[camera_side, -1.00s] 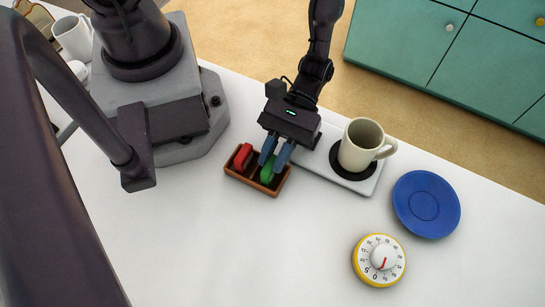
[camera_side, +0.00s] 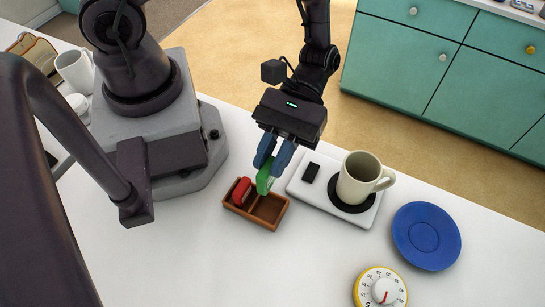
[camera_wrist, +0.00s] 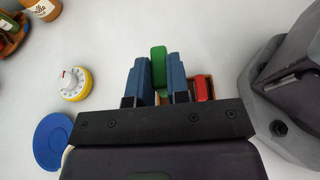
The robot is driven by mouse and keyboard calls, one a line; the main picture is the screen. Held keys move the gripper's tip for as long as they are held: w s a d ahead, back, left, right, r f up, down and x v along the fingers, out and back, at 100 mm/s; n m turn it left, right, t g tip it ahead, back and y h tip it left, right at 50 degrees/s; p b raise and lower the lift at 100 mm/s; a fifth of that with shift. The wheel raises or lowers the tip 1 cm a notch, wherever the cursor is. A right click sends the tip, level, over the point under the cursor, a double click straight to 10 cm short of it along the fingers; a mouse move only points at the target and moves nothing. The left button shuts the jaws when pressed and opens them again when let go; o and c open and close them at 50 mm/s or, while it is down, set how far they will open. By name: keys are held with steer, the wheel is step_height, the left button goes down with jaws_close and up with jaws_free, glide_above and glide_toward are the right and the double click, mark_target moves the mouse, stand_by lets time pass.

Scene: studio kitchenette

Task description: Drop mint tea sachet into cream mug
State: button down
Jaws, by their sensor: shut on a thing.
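The green sachet (camera_side: 265,177), which I take to be the mint tea, is held between the blue fingers of my gripper (camera_side: 273,164), just above the wooden box. It also shows in the wrist view (camera_wrist: 158,67) between the fingers (camera_wrist: 157,78). The cream mug (camera_side: 357,181) stands upright on a black round pad (camera_side: 349,205) on a white tray (camera_side: 311,191), to the right of my gripper. Its handle points right. The inside bottom of the mug is hidden.
The wooden box (camera_side: 266,212) holds a red sachet (camera_side: 241,191) in its left compartment; the right one looks empty. A small black item (camera_side: 311,172) lies on the tray. A blue saucer (camera_side: 426,236) and a yellow timer (camera_side: 380,289) are at the right. The front counter is clear.

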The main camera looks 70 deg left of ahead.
steer(key=w+d+r, duration=0.2)
steer(key=w+r, duration=0.2)
steer(key=w, duration=0.4)
steer(key=w+d+r, duration=0.1)
steer(key=w+r, duration=0.4)
steer(key=w, duration=0.3)
steer(key=shift+s+d+f, duration=0.1)
steer(key=shift+f, duration=1.3)
steer(key=shift+s+d+f, duration=0.1)
steer(key=shift+f, duration=1.3)
steer(key=c, duration=1)
jaws_free()
steer(key=v, duration=1.3)
